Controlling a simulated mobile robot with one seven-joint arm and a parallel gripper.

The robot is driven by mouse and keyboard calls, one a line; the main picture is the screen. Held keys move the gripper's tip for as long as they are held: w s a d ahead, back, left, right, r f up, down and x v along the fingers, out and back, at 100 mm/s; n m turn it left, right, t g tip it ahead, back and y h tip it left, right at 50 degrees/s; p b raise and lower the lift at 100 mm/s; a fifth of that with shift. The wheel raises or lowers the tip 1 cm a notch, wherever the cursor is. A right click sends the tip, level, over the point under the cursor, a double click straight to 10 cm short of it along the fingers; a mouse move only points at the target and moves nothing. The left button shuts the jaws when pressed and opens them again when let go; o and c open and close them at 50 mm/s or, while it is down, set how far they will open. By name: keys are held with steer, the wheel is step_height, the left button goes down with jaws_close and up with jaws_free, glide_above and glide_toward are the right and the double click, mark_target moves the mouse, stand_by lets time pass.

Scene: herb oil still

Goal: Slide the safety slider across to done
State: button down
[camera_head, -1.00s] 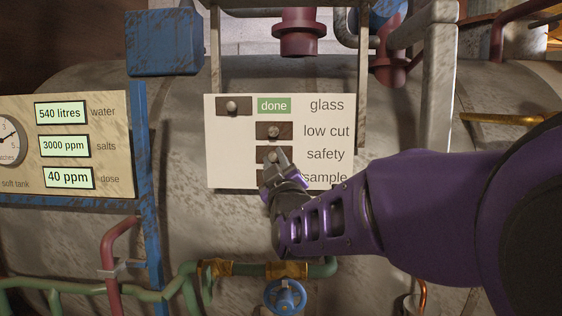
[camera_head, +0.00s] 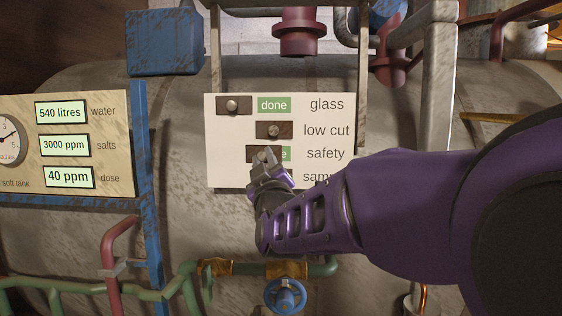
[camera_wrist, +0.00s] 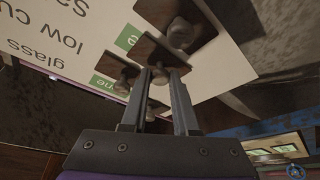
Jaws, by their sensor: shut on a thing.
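The white panel (camera_head: 227,170) has slider rows labelled glass, low cut, safety and sample. The safety slider (camera_head: 252,154) is a brown plate with a knob; it stands part way left, with a green strip (camera_head: 287,153) ending in "e" showing to its right. My gripper (camera_head: 265,158) is at this slider and hides part of it. In the wrist view my gripper (camera_wrist: 158,76) is shut on the safety slider's knob, and the slider's plate (camera_wrist: 146,50) shows behind the fingers.
The glass slider (camera_head: 233,105) is at the left, with its green "done" (camera_head: 274,105) bare. The low cut slider (camera_head: 274,130) is at the right. The sample slider is hidden by my arm in the head view. A blue valve wheel (camera_head: 285,295) is below the panel.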

steer(key=a, duration=0.7)
steer(key=shift+w+r, duration=0.1)
steer(key=shift+r, duration=0.05)
steer(key=c, duration=0.7)
jaws_free()
steer(key=shift+a, duration=0.1)
steer(key=shift+f, duration=0.25)
